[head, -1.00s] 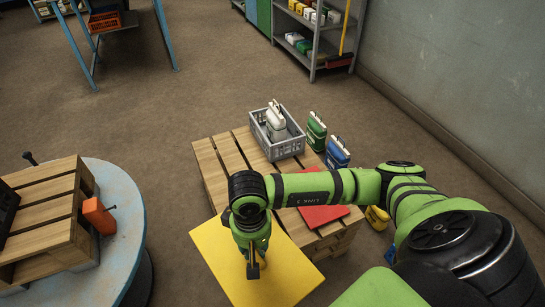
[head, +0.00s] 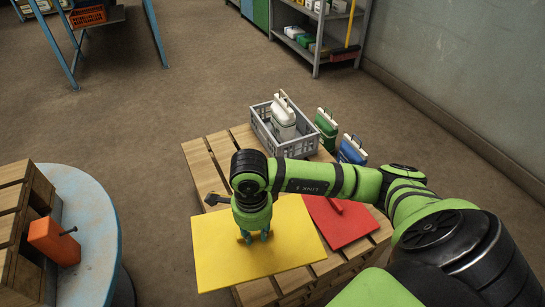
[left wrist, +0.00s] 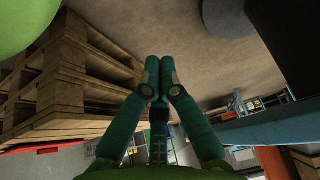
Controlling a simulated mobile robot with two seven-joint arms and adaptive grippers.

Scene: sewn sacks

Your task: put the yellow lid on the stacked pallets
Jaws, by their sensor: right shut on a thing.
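The yellow lid (head: 290,225) is a flat square board in the head view. My right gripper (head: 256,236) points down and is shut on the lid's small grip near the middle. The lid is over the left front part of the stacked wooden pallets (head: 222,150), and its left edge sticks out past them. I cannot tell whether it touches the top slats. My left gripper shows only in the left wrist view (left wrist: 158,92), with its fingertips together and nothing visible between them.
A red lid (head: 350,228) lies on the pallets just right of the yellow one. A grey crate (head: 285,148) holding a white container stands at the back. Green (head: 326,125) and blue (head: 352,148) containers stand beyond. A round table (head: 95,225) carries pallets and an orange block (head: 52,240).

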